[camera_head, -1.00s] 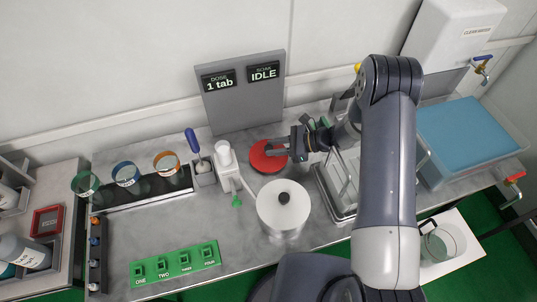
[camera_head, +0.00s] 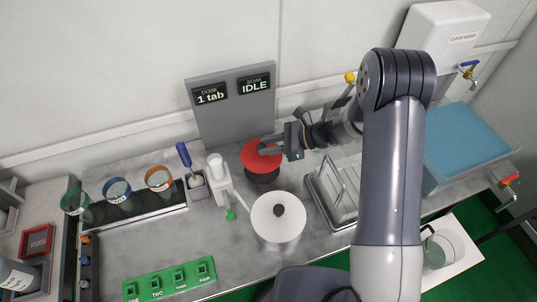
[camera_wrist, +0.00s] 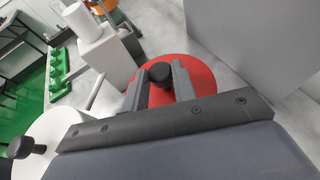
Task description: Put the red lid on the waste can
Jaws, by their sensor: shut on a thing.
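My gripper (camera_head: 272,149) is shut on the black knob of the red lid (camera_head: 258,160). In the wrist view the two fingers (camera_wrist: 160,84) close around the knob (camera_wrist: 160,72), with the red disc (camera_wrist: 203,78) behind it. The lid appears raised above the counter, over a dark round patch (camera_head: 262,179); I cannot tell if that is shadow or an object. A round metallic can with a white top and black knob (camera_head: 265,222) stands nearer, just below the lid in the picture. I cannot tell whether it is the waste can.
A white dispenser (camera_head: 217,174) stands left of the lid. A grey display panel (camera_head: 229,105) is behind. A wire rack in a metal tray (camera_head: 325,207) is to the right. A green numbered holder (camera_head: 168,281) lies front left.

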